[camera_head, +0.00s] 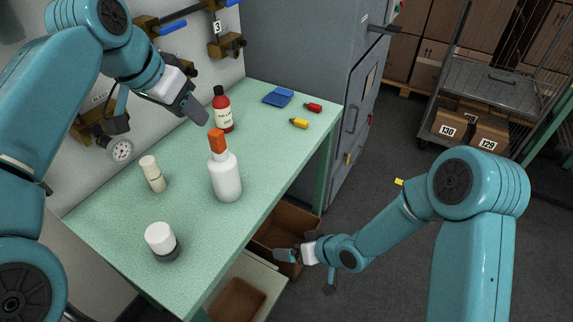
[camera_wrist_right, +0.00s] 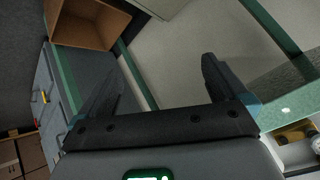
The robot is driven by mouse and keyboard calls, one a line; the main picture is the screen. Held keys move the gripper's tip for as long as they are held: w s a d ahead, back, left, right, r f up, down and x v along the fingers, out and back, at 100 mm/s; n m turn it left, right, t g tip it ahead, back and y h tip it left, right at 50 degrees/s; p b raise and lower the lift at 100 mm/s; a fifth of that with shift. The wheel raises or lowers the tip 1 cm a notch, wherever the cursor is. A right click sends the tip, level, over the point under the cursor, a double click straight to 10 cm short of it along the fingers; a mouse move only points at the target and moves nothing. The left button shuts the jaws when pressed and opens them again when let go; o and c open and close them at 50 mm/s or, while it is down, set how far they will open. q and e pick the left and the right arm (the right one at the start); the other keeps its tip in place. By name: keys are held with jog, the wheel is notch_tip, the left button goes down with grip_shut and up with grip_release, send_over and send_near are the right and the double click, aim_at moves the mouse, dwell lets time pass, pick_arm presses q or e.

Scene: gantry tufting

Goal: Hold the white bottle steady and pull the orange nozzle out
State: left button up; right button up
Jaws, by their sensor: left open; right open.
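The white bottle (camera_head: 226,178) stands upright near the middle of the green table, with the orange nozzle (camera_head: 217,141) seated on its top. My left gripper (camera_head: 198,112) is open and empty above the table, behind and to the left of the nozzle, apart from it. My right gripper (camera_head: 282,256) is open and empty, low beside the table's front edge, below the tabletop and away from the bottle. In the right wrist view the two dark fingers of the right gripper (camera_wrist_right: 160,85) are spread with nothing between them. The bottle is not clearly visible in that view.
A red bottle (camera_head: 222,110) stands behind the white one. A cream bottle (camera_head: 153,174) and a white-capped jar (camera_head: 161,240) stand to the left. A blue tray (camera_head: 278,97) and small red and yellow items lie at the right. An open brown box (camera_head: 285,226) sits below the tabletop.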

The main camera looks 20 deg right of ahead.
jog(key=w+r+n+t+y, duration=0.2)
jog(key=w+r, duration=0.1)
jog(key=r, duration=0.4)
jog(key=w+r+n+t+y, duration=0.1)
jog(key=w+r+n, duration=0.25)
jog(key=r, duration=0.45)
jog(key=n+g+y, duration=0.3)
jog(key=n, duration=0.2)
send_near(237, 175)
jog(key=x, duration=1.1)
jog(key=shift+w+a+f, duration=0.1)
jog(key=shift+a+f, duration=0.1)
pick_arm(q)
jog(key=shift+s+a+r, duration=0.1)
jog(key=shift+s+r, duration=0.05)
jog(key=shift+s, duration=0.1)
pick_arm(e)
jog(key=shift+w+a+f, duration=0.3)
jog(key=shift+w+a, duration=0.05)
jog(key=shift+a, duration=0.2)
